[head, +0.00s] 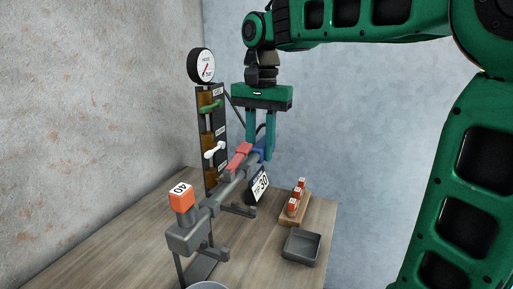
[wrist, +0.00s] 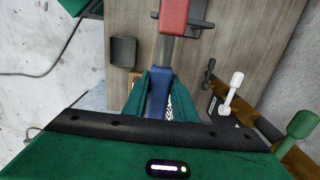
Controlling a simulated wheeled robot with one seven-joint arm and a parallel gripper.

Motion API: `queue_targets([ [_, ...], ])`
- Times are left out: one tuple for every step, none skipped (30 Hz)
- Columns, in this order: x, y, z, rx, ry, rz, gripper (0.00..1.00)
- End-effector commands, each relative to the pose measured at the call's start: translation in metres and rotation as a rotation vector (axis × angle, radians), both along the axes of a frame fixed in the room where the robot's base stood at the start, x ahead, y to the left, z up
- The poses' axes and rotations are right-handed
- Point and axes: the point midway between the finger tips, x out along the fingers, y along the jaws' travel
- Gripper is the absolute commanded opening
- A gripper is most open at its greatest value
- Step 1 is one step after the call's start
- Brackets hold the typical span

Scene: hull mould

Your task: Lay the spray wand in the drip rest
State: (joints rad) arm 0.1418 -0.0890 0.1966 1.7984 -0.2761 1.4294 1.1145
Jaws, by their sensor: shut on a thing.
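My gripper (head: 258,155) points down and is shut on a blue part (head: 257,153), which looks like the grip of the spray wand. The wrist view shows this blue part (wrist: 158,88) between my fingers, with a red part (wrist: 173,16) ahead of it in line. I cannot tell whether the wand touches the bar, or which part is the drip rest.
A dark tray (head: 302,247) and a wooden rack (head: 294,212) with orange pieces stand right. Behind is a board with a green lever (head: 210,107), a white lever (head: 215,150) and a gauge (head: 201,66).

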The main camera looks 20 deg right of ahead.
Motion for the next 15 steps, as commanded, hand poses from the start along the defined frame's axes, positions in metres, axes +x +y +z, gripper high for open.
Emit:
queue_targets([
  [0.0, 0.0, 0.0, 0.006, 0.004, 0.001, 0.02],
  [0.0, 0.0, 0.0, 0.009, 0.007, 0.001, 0.02],
  [0.0, 0.0, -0.001, 0.011, 0.011, -0.001, 0.02],
  [-0.001, 0.0, -0.003, 0.01, 0.01, -0.001, 0.02],
  [-0.001, 0.0, -0.005, 0.01, 0.011, -0.001, 0.02],
  [-0.001, 0.0, -0.008, 0.01, 0.011, -0.001, 0.02],
  [-0.001, 0.0, -0.01, 0.011, 0.011, -0.002, 0.02],
  [-0.001, 0.0, -0.012, 0.01, 0.01, -0.002, 0.02],
  [-0.001, 0.001, -0.014, 0.01, 0.01, 0.0, 0.02],
  [-0.001, 0.0, -0.016, 0.01, 0.01, -0.001, 0.02],
  [-0.001, 0.0, -0.018, 0.009, 0.011, -0.002, 0.02],
  [-0.001, 0.0, -0.02, 0.008, 0.011, -0.001, 0.02],
  [-0.001, 0.0, -0.023, 0.01, 0.011, 0.0, 0.02],
  [-0.001, 0.001, -0.025, 0.01, 0.011, 0.0, 0.02],
  [-0.001, 0.001, -0.029, 0.01, 0.011, -0.001, 0.02],
])
